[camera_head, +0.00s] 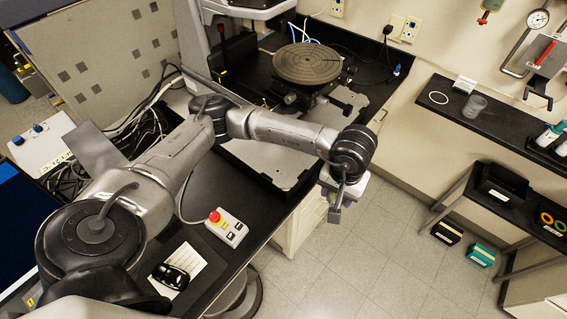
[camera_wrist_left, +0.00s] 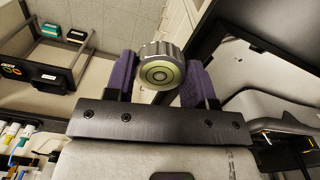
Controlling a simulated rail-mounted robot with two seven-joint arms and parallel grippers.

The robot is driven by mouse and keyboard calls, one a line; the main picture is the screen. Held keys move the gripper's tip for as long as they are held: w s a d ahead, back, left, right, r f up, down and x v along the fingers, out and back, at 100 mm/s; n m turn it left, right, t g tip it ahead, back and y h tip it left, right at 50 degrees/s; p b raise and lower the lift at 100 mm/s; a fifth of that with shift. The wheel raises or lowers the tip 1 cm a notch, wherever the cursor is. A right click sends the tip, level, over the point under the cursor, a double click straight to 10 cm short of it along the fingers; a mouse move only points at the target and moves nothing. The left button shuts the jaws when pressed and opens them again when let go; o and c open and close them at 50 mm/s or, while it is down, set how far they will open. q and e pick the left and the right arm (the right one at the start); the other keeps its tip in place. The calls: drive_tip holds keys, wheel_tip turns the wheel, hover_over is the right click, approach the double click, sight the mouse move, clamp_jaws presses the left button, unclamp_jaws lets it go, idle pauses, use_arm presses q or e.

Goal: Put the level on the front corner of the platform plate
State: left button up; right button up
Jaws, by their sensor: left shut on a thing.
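The level is a round metal bullseye level (camera_wrist_left: 160,72) with a knurled rim and a pale green face. It sits between the two purple-padded fingers of my left gripper (camera_wrist_left: 161,80), which is shut on it. In the head view my left gripper (camera_head: 339,204) hangs over the floor, beyond the right edge of the bench; I cannot make out the level there. The light grey platform plate (camera_head: 262,164) lies on the black bench, left of the gripper and partly hidden by my left arm. Its front corner shows below the arm. My right gripper is not in view.
A round dark stage (camera_head: 307,63) stands on the instrument behind the plate. A control box with a red button (camera_head: 228,227) lies on the bench in front. The floor between is clear.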

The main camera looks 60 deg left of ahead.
use_arm(q)
drive_tip(key=w+a+f+n, duration=0.1)
drive_tip(key=a+f+n, duration=0.35)
drive_tip(key=n, duration=1.05)
drive_tip(key=n+p, duration=0.3)
drive_tip(key=n, duration=1.7)
hover_over(284, 172)
wheel_tip(284, 172, down, 5)
drive_tip(key=shift+d+f, duration=0.1)
drive_tip(key=shift+f+p, duration=0.3)
drive_tip(key=shift+f, duration=1.75)
drive_tip(key=shift+f, duration=0.1)
